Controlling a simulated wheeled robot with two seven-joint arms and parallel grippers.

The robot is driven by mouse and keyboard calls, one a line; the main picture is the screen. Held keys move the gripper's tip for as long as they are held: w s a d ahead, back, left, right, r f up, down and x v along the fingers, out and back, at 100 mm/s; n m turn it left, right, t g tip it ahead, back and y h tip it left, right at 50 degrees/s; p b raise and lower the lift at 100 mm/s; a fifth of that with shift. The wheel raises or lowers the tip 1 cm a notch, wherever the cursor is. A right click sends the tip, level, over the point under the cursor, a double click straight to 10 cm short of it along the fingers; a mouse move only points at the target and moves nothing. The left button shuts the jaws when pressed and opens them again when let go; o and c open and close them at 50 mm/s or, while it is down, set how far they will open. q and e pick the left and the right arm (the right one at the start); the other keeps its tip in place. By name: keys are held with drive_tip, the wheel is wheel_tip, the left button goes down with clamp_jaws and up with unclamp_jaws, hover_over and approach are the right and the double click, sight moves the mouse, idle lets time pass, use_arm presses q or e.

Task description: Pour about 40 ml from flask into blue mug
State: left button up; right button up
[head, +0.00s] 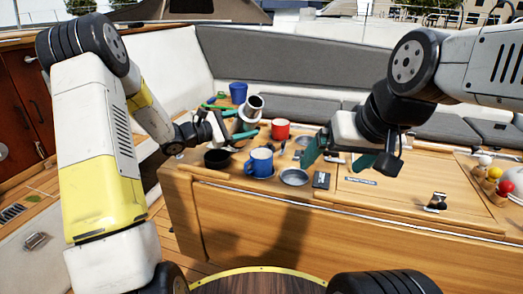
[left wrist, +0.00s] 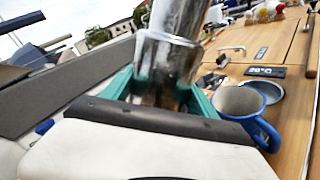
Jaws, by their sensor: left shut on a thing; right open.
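The flask (head: 247,112) is a silver metal cylinder, held leaning above the table, its dark round end towards upper right. My left gripper (head: 243,135) has its green fingers shut on the flask; the left wrist view shows the flask (left wrist: 170,45) between them. The blue mug (head: 260,164) stands upright on the table, below and slightly right of the flask and apart from it. It also shows in the left wrist view (left wrist: 262,130), to the right of the fingers. No liquid stream is visible. My right gripper (head: 338,158) is open and empty over the table's right part.
A red mug (head: 280,129), a metal dish (head: 294,178) and a black pan (head: 217,158) stand near the blue mug. A darker blue cup (head: 238,91) is at the back. A small dark display (head: 321,180) lies right of the dish. Coloured balls (head: 494,172) sit far right.

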use_arm(q)
drive_tip(key=n, duration=0.3)
drive_tip(key=shift+s+r, duration=0.1)
drive_tip(key=shift+r, duration=0.25)
drive_tip(key=n, duration=0.3)
drive_tip(key=shift+s+d+f+n, duration=0.2)
drive_tip(key=shift+s+d+n, duration=0.1)
drive_tip(key=shift+n, duration=0.1)
